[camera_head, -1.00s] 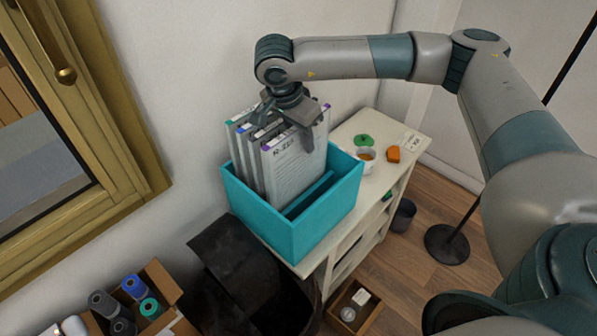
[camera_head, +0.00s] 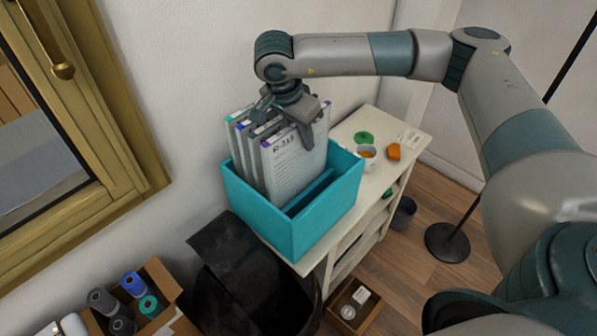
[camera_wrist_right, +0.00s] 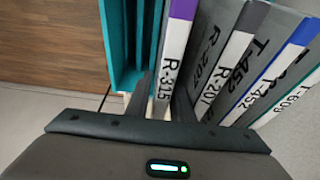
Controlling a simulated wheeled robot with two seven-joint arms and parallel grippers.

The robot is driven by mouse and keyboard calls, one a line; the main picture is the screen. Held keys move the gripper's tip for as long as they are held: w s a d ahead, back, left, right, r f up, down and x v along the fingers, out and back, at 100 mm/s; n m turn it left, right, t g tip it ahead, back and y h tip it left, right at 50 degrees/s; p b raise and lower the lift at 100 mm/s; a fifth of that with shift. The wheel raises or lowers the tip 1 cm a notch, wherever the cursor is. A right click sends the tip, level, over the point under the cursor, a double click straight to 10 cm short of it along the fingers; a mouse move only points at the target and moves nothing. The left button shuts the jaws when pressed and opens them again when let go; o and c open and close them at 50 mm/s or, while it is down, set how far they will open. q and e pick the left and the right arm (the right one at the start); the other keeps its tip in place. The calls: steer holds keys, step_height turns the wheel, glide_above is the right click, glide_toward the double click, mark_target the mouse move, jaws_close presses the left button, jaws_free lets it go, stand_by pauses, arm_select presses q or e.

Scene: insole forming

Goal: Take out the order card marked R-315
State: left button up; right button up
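The order card marked R-315 (camera_wrist_right: 170,70) has a purple end on its white spine in the right wrist view. In the head view it is the front card (camera_head: 297,165), upright in the teal box (camera_head: 275,222). My right gripper (camera_head: 284,118) is over the tops of the cards, pointing down. In the wrist view its fingers (camera_wrist_right: 162,98) stand on either side of the R-315 spine, with a gap at least on the left. They look open. The fingertips are partly hidden among the cards. My left gripper is not in view.
Other cards stand close behind, including one with a grey end (camera_wrist_right: 228,65) and a blue-ended one (camera_wrist_right: 273,75). The teal box has free room in front. A white shelf (camera_head: 400,135) holds a cup (camera_head: 366,158) and an orange object (camera_head: 394,152). A wall is close on the left.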

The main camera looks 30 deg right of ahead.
steer(key=shift+f, duration=0.15)
stand_by(0.3)
jaws_close()
